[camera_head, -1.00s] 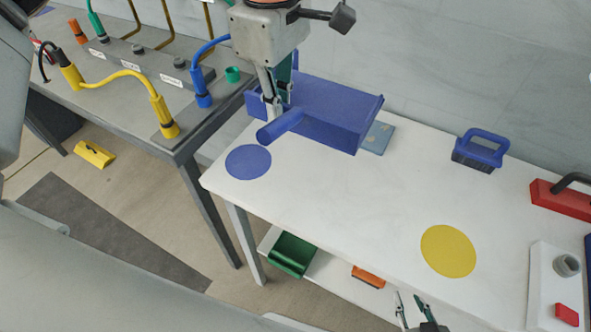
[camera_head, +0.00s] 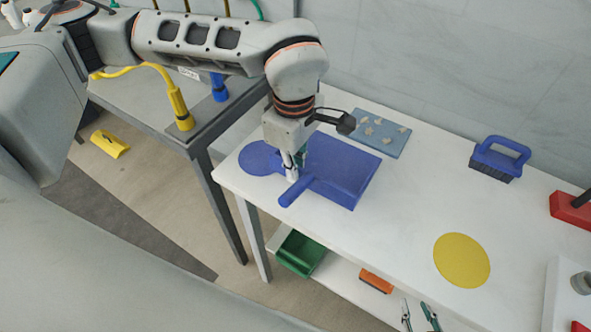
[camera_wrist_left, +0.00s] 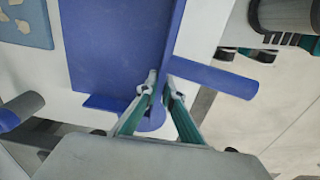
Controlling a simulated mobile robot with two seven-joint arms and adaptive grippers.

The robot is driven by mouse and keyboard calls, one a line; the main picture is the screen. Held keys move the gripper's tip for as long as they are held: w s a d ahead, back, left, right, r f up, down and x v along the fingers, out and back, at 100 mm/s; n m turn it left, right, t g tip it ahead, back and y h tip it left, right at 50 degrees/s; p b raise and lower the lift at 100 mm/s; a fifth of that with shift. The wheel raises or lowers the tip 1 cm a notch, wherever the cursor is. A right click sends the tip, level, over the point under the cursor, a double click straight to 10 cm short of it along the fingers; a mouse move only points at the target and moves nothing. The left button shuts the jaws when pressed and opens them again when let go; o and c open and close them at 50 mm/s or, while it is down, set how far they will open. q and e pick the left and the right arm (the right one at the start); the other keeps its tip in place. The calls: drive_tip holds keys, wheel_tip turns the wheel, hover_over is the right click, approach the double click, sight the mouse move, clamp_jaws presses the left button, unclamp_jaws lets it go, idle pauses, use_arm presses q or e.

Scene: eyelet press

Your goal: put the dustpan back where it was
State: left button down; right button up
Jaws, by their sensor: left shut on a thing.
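The blue dustpan (camera_head: 342,168) is at the left part of the white table (camera_head: 375,225), with its handle (camera_head: 296,192) pointing to the lower left. My left gripper (camera_head: 297,172) is shut on the dustpan's side wall near the handle. In the left wrist view the fingers (camera_wrist_left: 160,95) pinch that wall, and the dustpan (camera_wrist_left: 110,45) fills the upper middle. The dustpan is low over the table; I cannot tell if it touches. A blue disc (camera_head: 257,157) lies just left of it, partly hidden by the gripper. My right gripper (camera_head: 420,315) is open and empty at the bottom edge.
A light-blue mat (camera_head: 374,134) with several pale pieces lies behind the dustpan. A blue brush (camera_head: 499,158) stands at the back. A yellow disc (camera_head: 461,260) lies to the right. A green bin (camera_head: 301,253) and orange item (camera_head: 376,281) are on the shelf below.

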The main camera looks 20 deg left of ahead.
use_arm(q)
drive_tip(key=shift+f, duration=0.35)
drive_tip(key=shift+f, duration=0.2)
drive_tip(key=c, duration=2.2)
unclamp_jaws()
drive_tip(key=shift+r, duration=0.2)
wheel_tip(320, 180, up, 11)
drive_tip(key=shift+s+r, duration=0.1)
drive_tip(key=shift+r, duration=0.4)
